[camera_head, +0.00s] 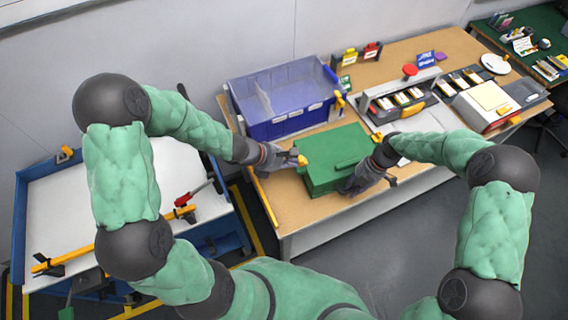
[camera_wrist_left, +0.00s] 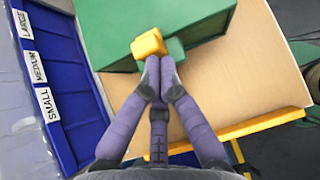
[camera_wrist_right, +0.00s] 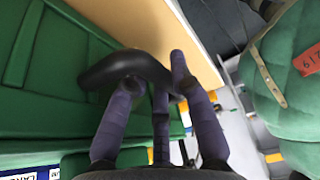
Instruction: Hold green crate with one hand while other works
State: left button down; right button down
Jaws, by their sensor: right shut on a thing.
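The green crate (camera_head: 338,147) stands closed on the wooden bench; its side also shows in the left wrist view (camera_wrist_left: 110,30) and the right wrist view (camera_wrist_right: 60,75). My right gripper (camera_head: 362,182) is at the crate's near right side. In the right wrist view its fingers (camera_wrist_right: 153,75) are shut on a black curved handle (camera_wrist_right: 115,68) on the crate. My left gripper (camera_head: 292,160) is at the crate's left side. In the left wrist view its fingertips (camera_wrist_left: 160,70) are together, right by a yellow latch (camera_wrist_left: 149,45) with a green part beside it. Whether they touch is unclear.
A blue bin (camera_head: 285,130) with size labels stands behind the crate. Black-and-grey trays (camera_head: 405,105) and a white-and-red machine (camera_head: 492,105) stand to the right. Bare wooden bench (camera_head: 282,205) lies front left of the crate. A white-topped blue cart (camera_head: 70,210) stands at left.

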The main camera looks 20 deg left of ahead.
pick_arm(q)
jog(key=s+a+f+v, duration=0.1)
jog(key=f+v, duration=0.1)
jog(key=v, duration=1.1)
jog(key=shift+s+a, duration=0.2)
jog(key=shift+a, duration=0.05)
pick_arm(e)
jog(key=c, duration=1)
grip_release()
